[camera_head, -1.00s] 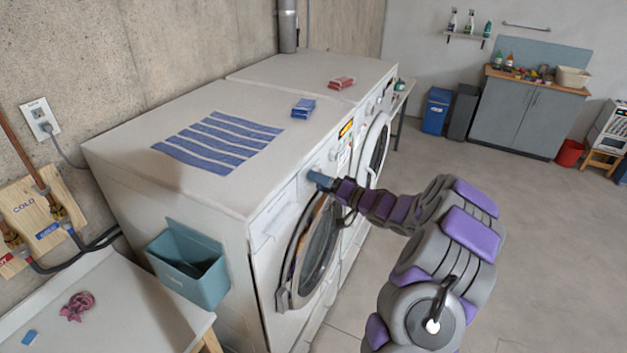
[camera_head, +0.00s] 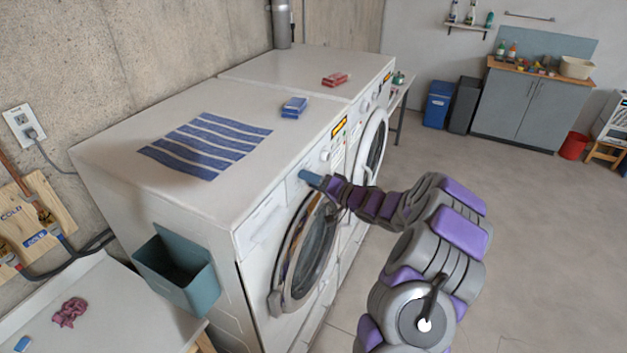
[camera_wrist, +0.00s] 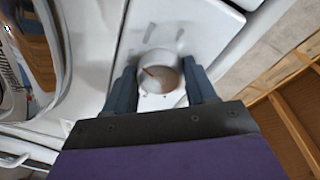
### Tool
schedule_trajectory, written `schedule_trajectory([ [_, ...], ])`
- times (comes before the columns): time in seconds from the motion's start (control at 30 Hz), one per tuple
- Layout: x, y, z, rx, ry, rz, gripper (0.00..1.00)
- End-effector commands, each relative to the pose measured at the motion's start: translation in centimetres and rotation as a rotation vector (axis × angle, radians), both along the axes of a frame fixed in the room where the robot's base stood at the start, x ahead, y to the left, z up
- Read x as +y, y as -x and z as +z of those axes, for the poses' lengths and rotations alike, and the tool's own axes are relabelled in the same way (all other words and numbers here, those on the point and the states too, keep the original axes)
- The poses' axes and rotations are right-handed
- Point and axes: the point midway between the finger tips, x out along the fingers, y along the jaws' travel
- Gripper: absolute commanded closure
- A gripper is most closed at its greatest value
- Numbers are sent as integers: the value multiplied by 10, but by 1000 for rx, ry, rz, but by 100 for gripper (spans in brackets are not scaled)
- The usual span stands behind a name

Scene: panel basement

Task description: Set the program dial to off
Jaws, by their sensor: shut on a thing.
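The program dial (camera_wrist: 162,76) is a round, pale knob with a thin red pointer mark, seen between my two fingers in the wrist view. The pointer slants toward the upper left in that picture. My gripper (camera_wrist: 161,88) is shut on the dial, with one blue-grey finger on each side. In the head view my gripper (camera_head: 311,179) is at the upper front panel of the nearer white washing machine (camera_head: 160,205), and the dial is hidden there.
The machine's round glass door (camera_head: 309,258) is below my gripper. A second white machine (camera_head: 290,70) stands beyond it. A striped cloth (camera_head: 208,143) and a blue box (camera_head: 294,107) lie on top. A teal bin (camera_head: 180,270) hangs on the side.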

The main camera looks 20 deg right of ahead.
Motion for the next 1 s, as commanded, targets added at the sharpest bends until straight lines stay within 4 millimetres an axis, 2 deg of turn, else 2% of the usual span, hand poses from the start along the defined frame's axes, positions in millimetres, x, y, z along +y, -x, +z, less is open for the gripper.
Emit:
schedule_trajectory([
  [0.27,-9,1,3,-7,-3,-14,75],
  [1.0,-14,3,4,-9,-6,-21,75],
])
